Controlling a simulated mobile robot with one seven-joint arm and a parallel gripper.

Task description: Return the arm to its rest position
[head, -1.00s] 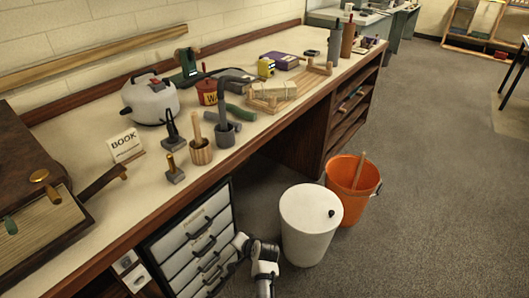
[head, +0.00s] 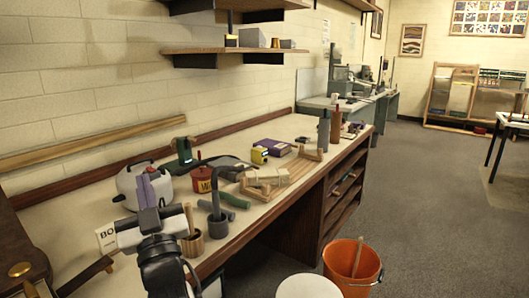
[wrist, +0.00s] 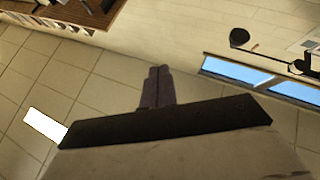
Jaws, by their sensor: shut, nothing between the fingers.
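My arm (head: 165,262) is folded and raised at the lower left of the head view, in front of the workbench. My gripper (head: 147,180) points upward with its purple fingers together and nothing between them. In the wrist view the shut fingers (wrist: 158,74) show against the pale tiled ceiling.
The workbench (head: 262,216) carries a red tin (head: 202,186), a wooden cup (head: 192,245), a grey pot (head: 218,226) and a wooden frame (head: 272,182). A white bin (head: 308,288) and an orange bucket (head: 366,270) stand on the floor. Shelves (head: 240,52) hang above. Floor at right is open.

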